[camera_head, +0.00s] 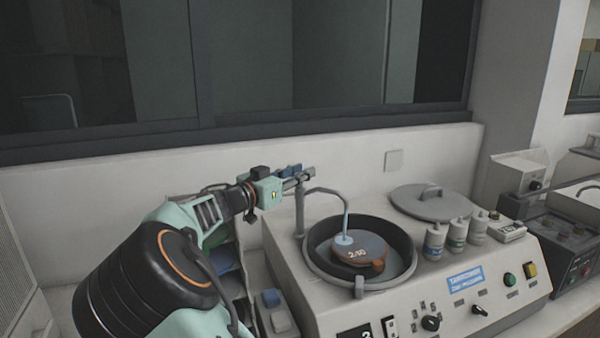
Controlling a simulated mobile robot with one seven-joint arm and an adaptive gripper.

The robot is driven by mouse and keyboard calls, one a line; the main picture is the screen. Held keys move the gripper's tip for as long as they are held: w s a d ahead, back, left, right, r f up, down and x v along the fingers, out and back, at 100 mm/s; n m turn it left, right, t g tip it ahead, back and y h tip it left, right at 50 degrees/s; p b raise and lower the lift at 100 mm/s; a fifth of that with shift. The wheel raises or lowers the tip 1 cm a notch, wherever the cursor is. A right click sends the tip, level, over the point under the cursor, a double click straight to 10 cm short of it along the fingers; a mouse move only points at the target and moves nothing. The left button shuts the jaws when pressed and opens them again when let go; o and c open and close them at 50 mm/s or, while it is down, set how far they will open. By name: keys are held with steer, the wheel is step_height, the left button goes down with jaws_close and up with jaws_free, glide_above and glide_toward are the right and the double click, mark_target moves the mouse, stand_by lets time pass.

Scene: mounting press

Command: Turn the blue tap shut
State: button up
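A thin grey water pipe (299,215) rises from the back left of the polishing machine, and its curved spout (332,192) reaches over the bowl. A small blue part (294,169) shows at the top of the pipe, among my gripper's fingers; it may be the blue tap, but I cannot tell it clearly from the gripper. My gripper (303,176) is at the pipe's top, reaching in from the left. The fingers are small and overlap the pipe top, so contact and opening are unclear. The tap's exact angle is hidden.
The machine's round black bowl (314,238) holds a brown disc (372,246). A grey lid (428,203) and several bottles (457,234) stand right of it. Blue and grey blocks (270,298) lie front left. A wall (350,160) and window stand close behind.

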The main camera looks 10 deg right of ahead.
jaws_close()
steer(key=shift+f+m+g+h+b, duration=0.15)
steer(key=shift+m+g+h+b, duration=0.3)
steer(key=shift+b, duration=0.25)
steer(key=shift+m+g+h+b, duration=0.35)
steer(key=shift+m+g, duration=0.1)
steer(key=shift+g, duration=0.3)
steer(key=shift+r+m+g+h+p, duration=0.25)
steer(key=shift+m+g+h+p, duration=0.45)
steer(key=shift+m+g+p, duration=0.5)
steer(key=shift+f+m+g+h+p, duration=0.1)
steer(key=shift+m+g+h+p, duration=0.6)
steer(key=shift+g+p, duration=1.4)
jaws_free()
steer(key=shift+t+p, duration=0.3)
steer(key=shift+f+n+t+y+b, duration=0.3)
steer(key=shift+t+b, duration=0.6)
steer(key=shift+b, duration=1.05)
